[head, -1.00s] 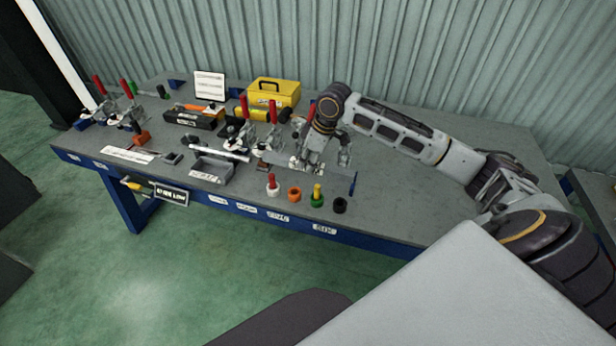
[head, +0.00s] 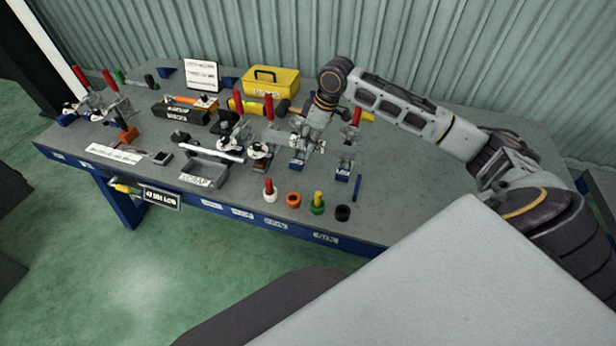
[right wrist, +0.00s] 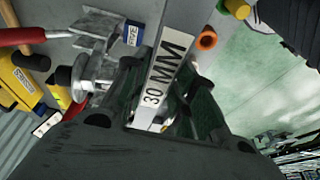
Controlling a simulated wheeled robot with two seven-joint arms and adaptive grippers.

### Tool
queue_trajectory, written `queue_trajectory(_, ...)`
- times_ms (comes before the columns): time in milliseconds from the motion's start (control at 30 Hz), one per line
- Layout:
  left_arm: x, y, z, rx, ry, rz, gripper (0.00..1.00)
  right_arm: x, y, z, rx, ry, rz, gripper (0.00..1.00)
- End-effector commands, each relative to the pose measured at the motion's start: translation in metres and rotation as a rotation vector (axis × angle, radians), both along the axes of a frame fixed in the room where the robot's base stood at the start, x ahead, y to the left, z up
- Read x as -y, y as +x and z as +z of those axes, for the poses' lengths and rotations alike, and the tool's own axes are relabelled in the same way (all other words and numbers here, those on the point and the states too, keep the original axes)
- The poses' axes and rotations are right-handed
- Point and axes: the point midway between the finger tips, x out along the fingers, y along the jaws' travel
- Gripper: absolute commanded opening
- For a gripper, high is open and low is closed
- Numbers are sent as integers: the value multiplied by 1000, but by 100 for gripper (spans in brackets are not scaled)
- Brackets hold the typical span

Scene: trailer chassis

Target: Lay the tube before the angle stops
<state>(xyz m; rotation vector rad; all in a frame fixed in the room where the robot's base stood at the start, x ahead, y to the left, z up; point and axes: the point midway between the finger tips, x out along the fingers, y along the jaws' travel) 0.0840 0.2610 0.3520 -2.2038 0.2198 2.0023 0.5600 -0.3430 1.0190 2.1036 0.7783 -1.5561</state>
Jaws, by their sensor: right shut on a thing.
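My right gripper (head: 300,150) is low over the bench, among the clamps right of centre. It is shut on a grey flat-sided piece labelled 30 MM (right wrist: 165,70), which shows between its fingers in the right wrist view. I cannot tell whether this piece is the tube. A pale rod (head: 218,152) lies across the fixtures left of the gripper. A metal clamp fixture (head: 343,165) with a blue front stands just right of the gripper. The angle stops cannot be told apart clearly from the clamp parts. My left gripper is not in view.
Several coloured pieces, including an orange ring (head: 293,200) and a black ring (head: 342,213), stand along the front edge. A grey tray (head: 203,173) is left of them. A yellow toolbox (head: 271,82) stands behind. The bench's right part is clear.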

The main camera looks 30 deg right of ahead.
Motion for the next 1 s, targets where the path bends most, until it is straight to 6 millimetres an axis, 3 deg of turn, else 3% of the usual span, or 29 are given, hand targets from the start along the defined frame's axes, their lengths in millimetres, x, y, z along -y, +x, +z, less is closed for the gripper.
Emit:
queue_trajectory(567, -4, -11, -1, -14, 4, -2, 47, 0, 0, -3, 1, 1, 0, 0)
queue_trajectory(767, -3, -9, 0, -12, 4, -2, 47, 0, 0, -23, -2, 1, 0, 0)
queue_trajectory(1000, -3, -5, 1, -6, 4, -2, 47, -1, -1, -60, -2, 1, 1, 0)
